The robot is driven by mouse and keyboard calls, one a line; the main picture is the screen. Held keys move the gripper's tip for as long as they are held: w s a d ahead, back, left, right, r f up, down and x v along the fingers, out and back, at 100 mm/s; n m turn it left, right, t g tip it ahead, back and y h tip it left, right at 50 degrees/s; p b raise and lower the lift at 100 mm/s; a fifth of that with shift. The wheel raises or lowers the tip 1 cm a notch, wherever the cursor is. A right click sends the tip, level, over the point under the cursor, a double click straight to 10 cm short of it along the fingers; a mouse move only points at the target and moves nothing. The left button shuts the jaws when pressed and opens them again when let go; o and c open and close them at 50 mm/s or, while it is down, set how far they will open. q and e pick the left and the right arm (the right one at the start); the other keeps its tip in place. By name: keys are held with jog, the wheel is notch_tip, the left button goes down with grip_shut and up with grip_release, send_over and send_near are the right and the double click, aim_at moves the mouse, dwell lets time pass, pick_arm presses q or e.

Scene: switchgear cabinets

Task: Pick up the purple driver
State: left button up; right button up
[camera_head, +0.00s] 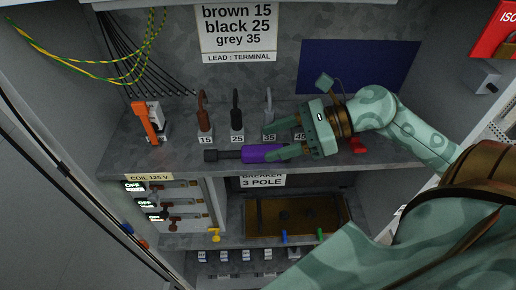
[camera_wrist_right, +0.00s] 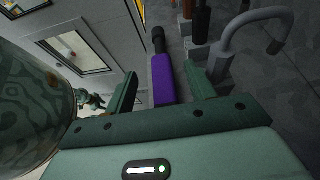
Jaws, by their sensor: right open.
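The purple driver (camera_head: 262,154) lies on the cabinet shelf near its front edge, with its black end (camera_head: 212,155) pointing left. My right gripper (camera_head: 279,139) comes in from the right, open, with its fingers at the right end of the purple handle. The near finger covers part of that end. In the right wrist view the purple driver (camera_wrist_right: 162,78) shows between the two spread fingers of the right gripper (camera_wrist_right: 163,84), with a gap on each side. Its black end points away. I do not see my left gripper.
Brown (camera_head: 203,115), black (camera_head: 237,112) and grey (camera_head: 268,105) lugs stand behind the driver above number labels. An orange-handled tool (camera_head: 149,122) stands at the left. A red piece (camera_head: 357,146) lies right of the gripper. The shelf left of the driver is clear.

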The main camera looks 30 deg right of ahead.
aim_at(247, 149)
jog(key=p+x, duration=0.1)
jog(key=x, duration=0.2)
jog(key=shift+w+a, duration=0.2)
jog(key=shift+a, duration=0.15)
jog(key=shift+w+a+f, duration=0.2)
jog(key=shift+f, duration=0.05)
jog(key=shift+s, duration=0.1)
grip_shut()
